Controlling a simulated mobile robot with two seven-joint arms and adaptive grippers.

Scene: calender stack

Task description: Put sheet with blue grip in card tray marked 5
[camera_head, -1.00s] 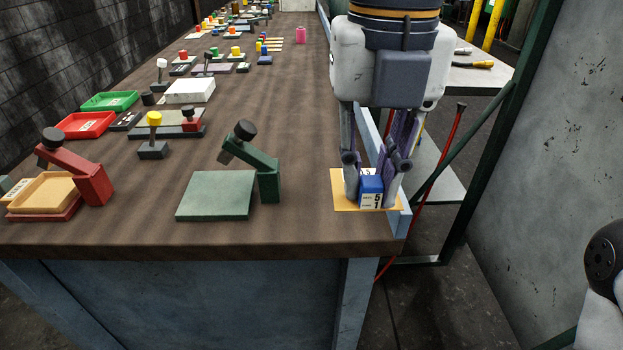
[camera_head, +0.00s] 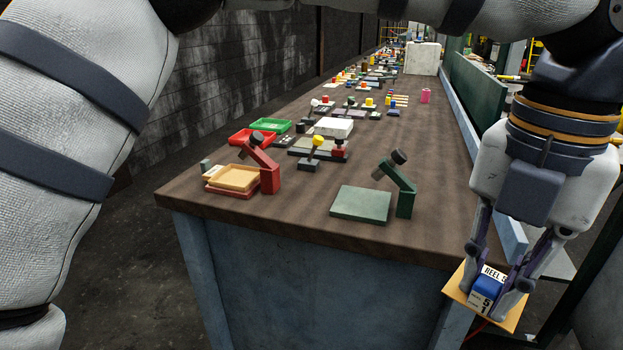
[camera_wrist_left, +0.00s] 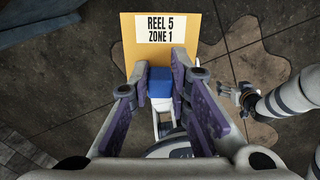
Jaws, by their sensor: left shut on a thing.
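My left gripper (camera_head: 490,290) is shut on the blue grip (camera_head: 487,287) of a yellow sheet (camera_head: 457,281). It holds the sheet in the air, off the bench's near right corner. In the left wrist view, the blue grip (camera_wrist_left: 160,83) sits between the fingers, and the sheet (camera_wrist_left: 134,48) bears a white label reading "REEL 5 ZONE 1". What seems to be my right gripper (camera_wrist_left: 228,88) shows small at the right of the wrist view, apart from the sheet; its jaws are too small to read. I cannot make out a card tray marked 5.
The long bench (camera_head: 300,215) holds a green stamp-like press (camera_head: 362,203), a red press with an orange tray (camera_head: 236,178), a red tray (camera_head: 252,137), a green tray (camera_head: 270,125) and a white block (camera_head: 333,127). The bench's middle right is clear. Dark floor lies below the sheet.

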